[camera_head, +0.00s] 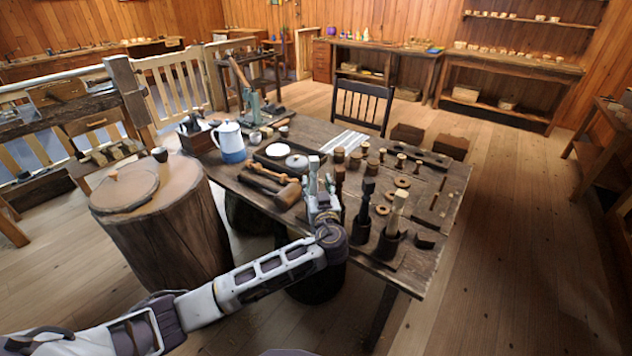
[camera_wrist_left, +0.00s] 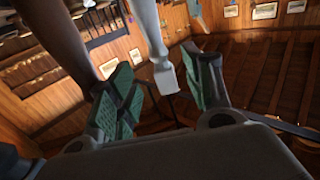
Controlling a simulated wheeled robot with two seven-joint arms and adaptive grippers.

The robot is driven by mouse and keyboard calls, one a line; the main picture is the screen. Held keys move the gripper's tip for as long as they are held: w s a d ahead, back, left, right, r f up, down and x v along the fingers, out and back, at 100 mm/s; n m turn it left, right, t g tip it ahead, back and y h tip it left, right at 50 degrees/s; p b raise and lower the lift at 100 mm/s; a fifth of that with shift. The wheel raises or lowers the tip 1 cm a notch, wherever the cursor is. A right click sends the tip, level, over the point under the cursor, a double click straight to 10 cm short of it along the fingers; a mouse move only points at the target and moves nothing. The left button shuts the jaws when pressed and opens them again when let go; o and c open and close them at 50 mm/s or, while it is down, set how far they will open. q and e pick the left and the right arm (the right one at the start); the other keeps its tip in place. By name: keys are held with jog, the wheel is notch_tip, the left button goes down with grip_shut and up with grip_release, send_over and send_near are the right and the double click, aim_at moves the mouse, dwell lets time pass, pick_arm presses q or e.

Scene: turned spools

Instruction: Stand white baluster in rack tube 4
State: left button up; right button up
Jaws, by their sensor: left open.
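My left gripper (camera_head: 321,184) is at the near edge of the workbench. Its jaws are open; the left wrist view shows green pads on both fingers (camera_wrist_left: 165,92). A white baluster (camera_wrist_left: 155,48) with a blocky end appears between the fingers in that view, with space visible on both sides. I cannot tell if it touches a pad. In the head view, a pale upright piece by the gripper may be the same baluster, but I cannot be sure. Dark upright tubes (camera_head: 362,228) stand right of the gripper; a light wood spindle (camera_head: 398,208) stands in one. Tube numbers are unreadable.
The workbench (camera_head: 445,205) holds several small turned spools (camera_head: 401,160), wooden rings and a mallet (camera_head: 287,193). A white and blue pot (camera_head: 229,142) and a dark tray stand farther left. A tree-stump table (camera_head: 150,230) is left of the bench. Floor at right is clear.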

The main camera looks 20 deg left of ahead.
pick_arm(q)
jog(key=shift+v, duration=1.3)
jog(key=shift+r, duration=0.15)
